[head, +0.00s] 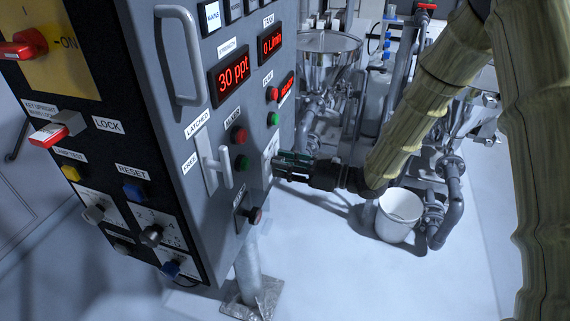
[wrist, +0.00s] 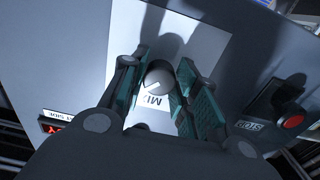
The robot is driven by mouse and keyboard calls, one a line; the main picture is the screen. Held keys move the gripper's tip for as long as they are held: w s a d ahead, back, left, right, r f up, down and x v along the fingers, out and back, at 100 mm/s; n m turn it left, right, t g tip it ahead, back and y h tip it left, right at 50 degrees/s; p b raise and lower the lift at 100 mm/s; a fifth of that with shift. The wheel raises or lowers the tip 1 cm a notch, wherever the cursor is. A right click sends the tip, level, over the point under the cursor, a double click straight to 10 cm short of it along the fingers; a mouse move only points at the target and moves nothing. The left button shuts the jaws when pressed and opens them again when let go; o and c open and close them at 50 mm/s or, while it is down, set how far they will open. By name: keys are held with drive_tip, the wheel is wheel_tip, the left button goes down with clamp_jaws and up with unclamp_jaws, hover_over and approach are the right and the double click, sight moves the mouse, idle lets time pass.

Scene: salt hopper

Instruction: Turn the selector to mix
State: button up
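The selector (wrist: 158,75) is a round grey knob on a pale plate, with a white pointer line. In the wrist view the line slants toward the lower left of the knob. A partly covered label reading "MI…" (wrist: 153,100) lies just below it. My gripper (wrist: 160,80) has its green-padded fingers on both sides of the knob, close against it with no clear gap. In the head view my gripper (head: 277,164) reaches the grey panel's narrow face (head: 256,172) from the right, and the knob is hidden there.
A red stop button (wrist: 292,121) sits to the right in the wrist view. On the panel, a latch handle (head: 225,165), green button (head: 242,163) and red button (head: 239,134) are near my gripper. A white bucket (head: 399,214) stands on the floor below my arm.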

drive_tip(key=shift+f+n+b, duration=0.1)
drive_tip(key=shift+n+b, duration=0.2)
drive_tip(key=shift+b, duration=0.05)
drive_tip(key=n+b, duration=0.8)
drive_tip(key=shift+w, duration=0.1)
idle(0.5)
drive_tip(key=o, duration=1)
